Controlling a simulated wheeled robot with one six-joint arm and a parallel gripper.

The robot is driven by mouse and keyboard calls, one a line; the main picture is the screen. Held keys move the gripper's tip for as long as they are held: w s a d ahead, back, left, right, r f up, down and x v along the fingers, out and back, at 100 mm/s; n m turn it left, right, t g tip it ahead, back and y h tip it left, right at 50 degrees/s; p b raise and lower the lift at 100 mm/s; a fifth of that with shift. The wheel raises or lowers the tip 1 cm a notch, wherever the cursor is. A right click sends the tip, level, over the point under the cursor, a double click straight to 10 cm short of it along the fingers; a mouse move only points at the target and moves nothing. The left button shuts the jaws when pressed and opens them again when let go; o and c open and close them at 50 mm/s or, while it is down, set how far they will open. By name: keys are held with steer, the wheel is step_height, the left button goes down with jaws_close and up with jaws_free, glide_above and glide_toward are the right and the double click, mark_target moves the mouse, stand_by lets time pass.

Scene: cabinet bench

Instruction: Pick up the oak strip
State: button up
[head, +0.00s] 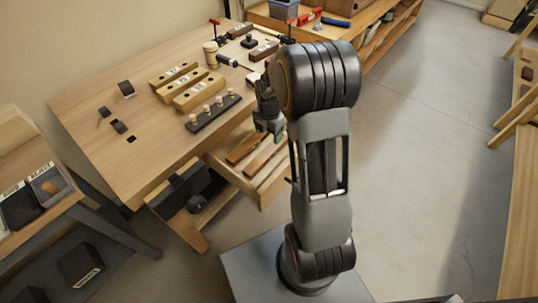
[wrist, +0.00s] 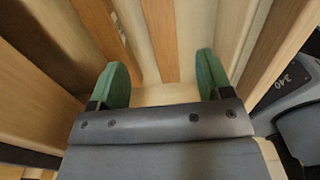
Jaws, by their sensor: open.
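In the head view, an open drawer (head: 272,188) under the bench holds long wooden strips, including a brown strip (head: 243,147) and a redder strip (head: 262,157). My gripper (head: 272,135) is over the drawer, partly hidden by my arm. In the wrist view, my gripper (wrist: 162,82) is open, with its two green fingers wide apart. An orange-brown strip (wrist: 160,40) runs lengthwise between them, with gaps to both fingers. A paler strip (wrist: 234,32) lies to the right. I cannot tell for certain which strip is oak, or how high the fingertips are above the drawer floor.
The bench top (head: 85,115) carries wooden blocks (head: 198,92), a dark rack with pegs (head: 213,112), a mallet (head: 210,52) and clamps. A side table at left holds labelled trays (head: 48,186). The drawer walls are close to my fingers. The floor (head: 420,150) at right is clear.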

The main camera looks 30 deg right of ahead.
mark_target(269, 150)
steer(key=shift+f+b, duration=0.5)
steer(key=shift+f, duration=4.7)
steer(key=shift+c, duration=0.3)
steer(key=c, duration=1.1)
